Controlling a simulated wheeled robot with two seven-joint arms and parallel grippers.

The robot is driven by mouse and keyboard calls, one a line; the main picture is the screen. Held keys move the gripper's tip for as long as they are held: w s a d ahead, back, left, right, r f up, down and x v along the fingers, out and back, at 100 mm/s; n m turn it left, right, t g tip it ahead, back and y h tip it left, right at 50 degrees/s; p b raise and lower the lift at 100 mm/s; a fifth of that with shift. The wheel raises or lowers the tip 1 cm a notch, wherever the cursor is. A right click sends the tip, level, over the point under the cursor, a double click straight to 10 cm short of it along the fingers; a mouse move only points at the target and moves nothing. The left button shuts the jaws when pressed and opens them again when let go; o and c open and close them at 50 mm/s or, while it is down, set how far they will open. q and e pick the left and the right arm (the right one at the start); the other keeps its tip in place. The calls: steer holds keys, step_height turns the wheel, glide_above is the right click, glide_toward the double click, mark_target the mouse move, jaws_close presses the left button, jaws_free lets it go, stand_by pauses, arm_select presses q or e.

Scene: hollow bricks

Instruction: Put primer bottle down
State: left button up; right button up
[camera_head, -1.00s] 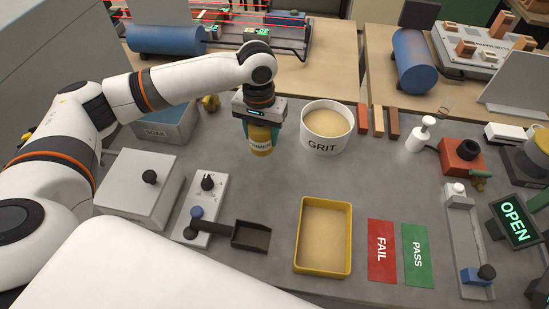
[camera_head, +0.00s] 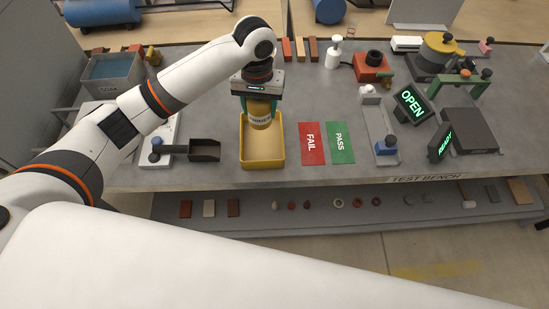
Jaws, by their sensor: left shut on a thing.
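My left gripper (camera_head: 259,112) is shut on the primer bottle (camera_head: 260,122), a yellow-orange bottle with a pale label. The bottle is upright in the grip and shows in front of the far part of the yellow tray (camera_head: 247,162). I cannot tell whether its base touches anything. The GRIT bucket is hidden or mostly hidden behind my left arm and gripper. My right gripper is not in view.
A red FAIL card (camera_head: 312,144) and a green PASS card (camera_head: 340,143) lie right of the tray. A dark scoop (camera_head: 204,150) lies left of it. A white pump bottle (camera_head: 334,54) and red device (camera_head: 372,66) stand further back. Bare bench shows behind the cards.

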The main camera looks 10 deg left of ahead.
mark_target(260, 121)
arm_select(q)
steer(key=f, duration=0.4)
steer(key=f+p, duration=0.1)
steer(key=shift+w+a+f, duration=0.2)
steer(key=shift+w+f, duration=0.1)
steer(key=shift+f, duration=0.45)
step_height(260, 121, down, 3)
steer(key=shift+s+d+r+p, duration=0.1)
steer(key=shift+s+d+p, duration=0.05)
steer(key=shift+p, duration=0.15)
steer(key=shift+f, duration=0.55)
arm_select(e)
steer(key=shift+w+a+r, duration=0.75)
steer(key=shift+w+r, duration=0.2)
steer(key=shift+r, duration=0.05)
arm_select(q)
steer(key=shift+f, duration=0.1)
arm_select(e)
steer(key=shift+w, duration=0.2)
arm_select(q)
steer(key=o, duration=1.1)
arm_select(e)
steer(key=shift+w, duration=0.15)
arm_select(q)
steer(key=shift+o, duration=0.2)
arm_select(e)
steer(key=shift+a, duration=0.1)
